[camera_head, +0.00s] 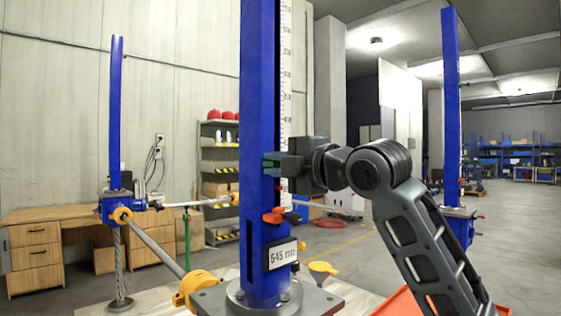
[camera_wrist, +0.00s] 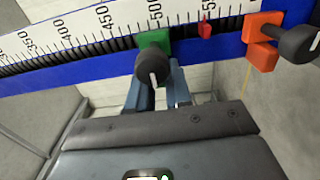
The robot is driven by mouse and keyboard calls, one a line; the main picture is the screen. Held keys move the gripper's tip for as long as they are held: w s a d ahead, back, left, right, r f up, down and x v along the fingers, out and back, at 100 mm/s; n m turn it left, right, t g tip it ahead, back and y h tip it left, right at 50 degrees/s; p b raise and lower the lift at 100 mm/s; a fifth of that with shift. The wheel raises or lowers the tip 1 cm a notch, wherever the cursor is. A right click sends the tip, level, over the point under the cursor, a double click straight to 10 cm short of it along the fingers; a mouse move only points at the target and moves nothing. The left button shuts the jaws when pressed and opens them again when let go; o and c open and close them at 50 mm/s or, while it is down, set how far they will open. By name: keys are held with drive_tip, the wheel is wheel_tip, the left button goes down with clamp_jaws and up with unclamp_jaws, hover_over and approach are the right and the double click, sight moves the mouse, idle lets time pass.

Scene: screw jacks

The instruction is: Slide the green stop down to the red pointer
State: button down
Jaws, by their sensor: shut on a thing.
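The tall blue column (camera_head: 259,110) stands upright in front of me with a white millimetre scale (camera_head: 286,70) along it. The green stop (camera_wrist: 155,40) sits on the column, with a dark round knob (camera_wrist: 150,66) on it. The red pointer (camera_wrist: 204,30) is on the scale to the right of the green stop in the wrist view, with a small gap between them. My gripper (camera_head: 279,163) is at the column from the right, shut on the green stop; the knob partly hides the fingertips (camera_wrist: 160,78).
An orange stop (camera_wrist: 262,42) with a dark knob sits beyond the pointer, low on the column. A plate reading 545 mm (camera_head: 282,254) is below it. Other blue jacks (camera_head: 116,120) stand left and right.

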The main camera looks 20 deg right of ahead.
sight(265, 180)
drive_tip(key=shift+f+b, duration=1.4)
drive_tip(key=shift+f, duration=0.45)
drive_tip(key=c, duration=1.1)
unclamp_jaws()
drive_tip(key=shift+r, duration=0.1)
drive_tip(key=shift+b+v, duration=0.6)
drive_tip(key=shift+v, duration=3.9)
